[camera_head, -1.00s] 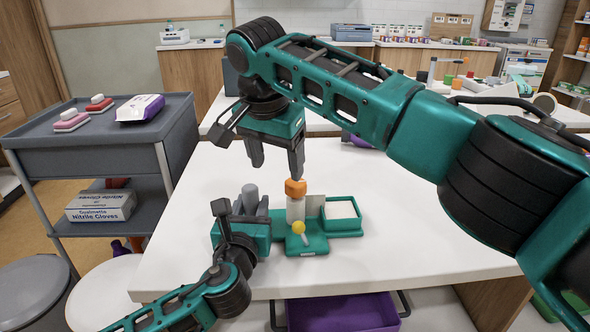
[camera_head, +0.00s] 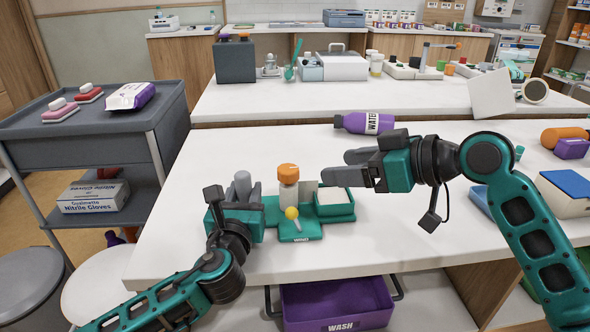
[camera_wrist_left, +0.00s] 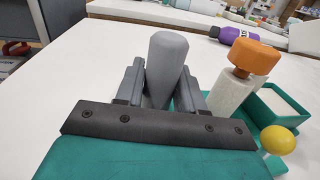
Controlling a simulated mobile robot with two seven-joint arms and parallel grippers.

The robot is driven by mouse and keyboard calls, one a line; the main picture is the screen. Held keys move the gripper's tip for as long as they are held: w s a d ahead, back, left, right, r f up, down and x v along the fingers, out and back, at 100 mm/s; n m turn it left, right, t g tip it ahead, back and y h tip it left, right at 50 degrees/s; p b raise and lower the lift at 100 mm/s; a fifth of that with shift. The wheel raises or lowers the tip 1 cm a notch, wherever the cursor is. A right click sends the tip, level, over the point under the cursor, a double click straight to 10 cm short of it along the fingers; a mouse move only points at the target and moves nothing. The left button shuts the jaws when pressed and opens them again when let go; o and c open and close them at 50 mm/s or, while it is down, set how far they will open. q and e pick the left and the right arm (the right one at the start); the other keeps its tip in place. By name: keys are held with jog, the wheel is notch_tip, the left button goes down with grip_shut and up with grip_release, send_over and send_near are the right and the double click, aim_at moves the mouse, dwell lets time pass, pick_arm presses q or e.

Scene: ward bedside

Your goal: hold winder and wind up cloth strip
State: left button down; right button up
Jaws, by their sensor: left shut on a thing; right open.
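The green winder (camera_head: 300,233) stands on the white table, with a grey post (camera_head: 242,183) at its left. My left gripper (camera_head: 243,192) is shut on this post, which rises between its fingers in the left wrist view (camera_wrist_left: 168,60). A white roll (camera_head: 289,196) stands upright on the winder under an orange knob (camera_head: 288,173); both also show in the wrist view. A yellow ball (camera_head: 291,213) tops a short lever in front. A green tray (camera_head: 334,213) with a white inside adjoins at right. My right gripper (camera_head: 339,167) is open and empty, right of the knob, fingers pointing left.
A purple water bottle (camera_head: 364,122) lies behind my right gripper. A purple WASH bin (camera_head: 338,305) is below the front edge. A grey cart (camera_head: 120,135) stands left. An orange bottle (camera_head: 563,137) and a blue-topped box (camera_head: 566,190) are at right. The table's front middle is clear.

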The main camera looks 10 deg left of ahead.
aim_at(293, 172)
jog(key=x, duration=1.1)
jog(key=shift+a+f, duration=0.15)
jog(key=shift+a, duration=0.05)
jog(key=shift+c, duration=0.5)
jog(key=c, duration=1)
jog(key=shift+o, duration=0.2)
jog(key=shift+s+a+m+t+h, duration=0.1)
jog(key=shift+m+t+h, duration=0.7)
jog(key=shift+m+t, duration=0.35)
jog(key=shift+s+a+m+t+h, duration=0.1)
jog(key=shift+s+m+t+h, duration=0.05)
jog(key=shift+m+t+h, duration=0.8)
